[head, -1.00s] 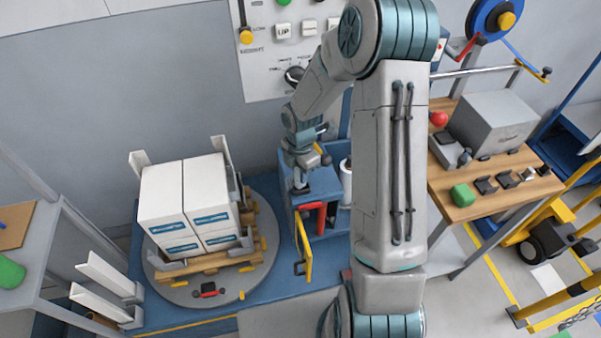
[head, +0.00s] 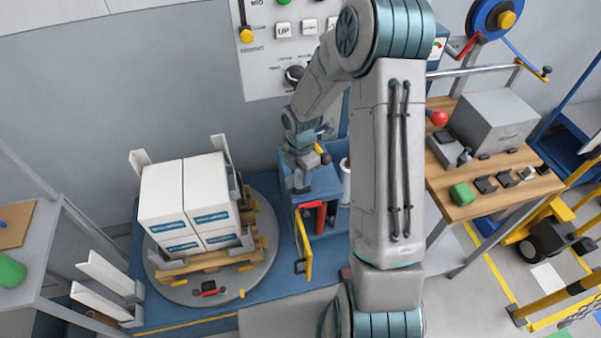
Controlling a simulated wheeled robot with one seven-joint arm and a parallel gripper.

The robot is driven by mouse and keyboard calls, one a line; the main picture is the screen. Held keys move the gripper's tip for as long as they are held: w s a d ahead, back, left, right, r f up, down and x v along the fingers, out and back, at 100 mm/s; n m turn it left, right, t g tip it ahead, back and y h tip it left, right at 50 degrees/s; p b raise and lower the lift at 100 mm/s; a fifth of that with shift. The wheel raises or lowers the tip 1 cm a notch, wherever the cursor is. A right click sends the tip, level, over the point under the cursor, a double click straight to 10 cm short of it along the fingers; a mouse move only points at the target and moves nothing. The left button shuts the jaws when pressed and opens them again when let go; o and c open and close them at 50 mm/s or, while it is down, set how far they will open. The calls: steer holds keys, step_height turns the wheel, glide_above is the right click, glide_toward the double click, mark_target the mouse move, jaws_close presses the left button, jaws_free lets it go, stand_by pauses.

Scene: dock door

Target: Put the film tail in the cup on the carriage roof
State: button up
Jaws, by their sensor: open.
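The blue carriage (head: 303,218) stands just right of the turntable, with a yellow-framed door (head: 304,246) swung open at its front and a red part inside. My gripper (head: 300,187) points down at the carriage roof, open; its fingers are small and partly hidden by its own body. A white film roll (head: 345,186) stands upright at the carriage's right side, partly behind my arm. I cannot make out the film tail or the cup on the roof; whether anything lies between the fingers is too small to tell.
White boxes (head: 163,195) on a wooden pallet (head: 190,264) stand on the round turntable (head: 250,285) at left. A control panel (head: 268,50) is on the wall behind. A wooden bench (head: 462,212) with a grey box stands at right. The floor in front is fairly clear.

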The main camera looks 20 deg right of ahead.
step_height(320, 180, up, 11)
steer(key=shift+r+b, duration=0.1)
steer(key=shift+b, duration=0.4)
steer(key=s+r+m+t, duration=0.1)
steer(key=s+r+m, duration=0.5)
steer(key=s+m, duration=0.4)
steer(key=s+r+m+t, duration=0.2)
steer(key=s+r+m, duration=0.5)
steer(key=s+m, duration=0.4)
steer(key=shift+s+m, duration=0.15)
steer(key=shift+m, duration=0.65)
